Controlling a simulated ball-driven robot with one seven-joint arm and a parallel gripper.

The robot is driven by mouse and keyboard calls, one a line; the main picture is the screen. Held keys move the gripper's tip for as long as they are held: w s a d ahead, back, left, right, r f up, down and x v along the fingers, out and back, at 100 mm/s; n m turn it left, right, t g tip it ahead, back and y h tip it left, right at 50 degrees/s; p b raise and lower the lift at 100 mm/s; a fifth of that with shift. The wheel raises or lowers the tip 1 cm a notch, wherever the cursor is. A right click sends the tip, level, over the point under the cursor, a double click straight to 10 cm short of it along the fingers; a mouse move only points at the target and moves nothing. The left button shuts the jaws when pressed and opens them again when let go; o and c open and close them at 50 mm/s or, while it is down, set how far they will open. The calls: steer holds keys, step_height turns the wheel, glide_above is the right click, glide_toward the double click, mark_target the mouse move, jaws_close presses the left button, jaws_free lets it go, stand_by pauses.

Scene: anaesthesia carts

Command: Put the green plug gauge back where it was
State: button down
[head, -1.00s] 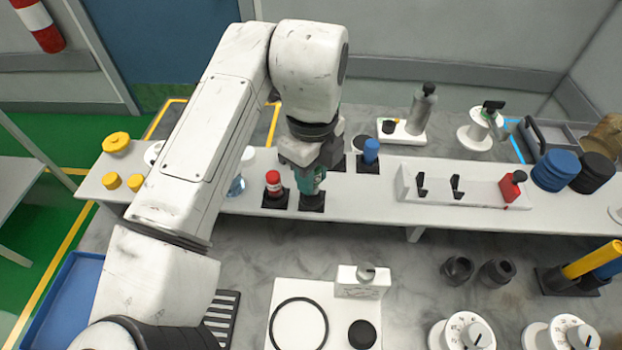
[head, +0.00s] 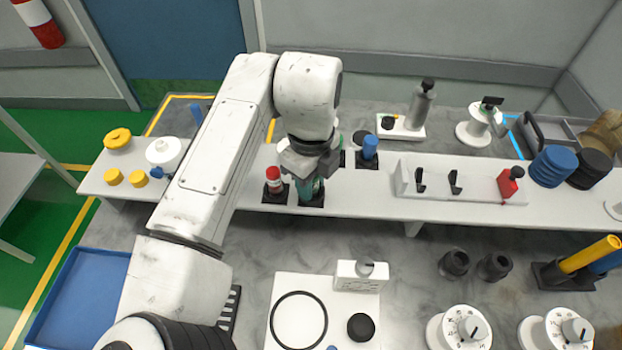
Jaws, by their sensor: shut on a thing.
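The green plug gauge (head: 309,190) stands upright at a black square base (head: 313,201) on the white raised shelf. Its upper part is hidden by my gripper (head: 308,172), which is shut on it from above. I cannot tell whether its lower end is fully seated in the base. The red plug gauge (head: 273,179) stands in its own black base just to the left. The blue plug gauge (head: 370,148) stands in a black base behind and to the right.
A white hook rack (head: 436,187) with a red block (head: 508,184) stands right on the shelf (head: 350,204). Yellow knobs (head: 115,177) are at the left end. A white plate with a black ring (head: 285,280) and dials (head: 468,328) lie in front.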

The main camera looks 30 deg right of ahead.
steer(key=shift+s+f, duration=0.1)
steer(key=shift+f, duration=0.45)
steer(key=c, duration=0.9)
jaws_free()
steer(key=shift+f, duration=0.15)
steer(key=shift+a+r, duration=0.1)
steer(key=shift+r, duration=0.7)
step_height(320, 180, up, 12)
steer(key=shift+r+b, duration=0.1)
steer(key=shift+b, duration=0.35)
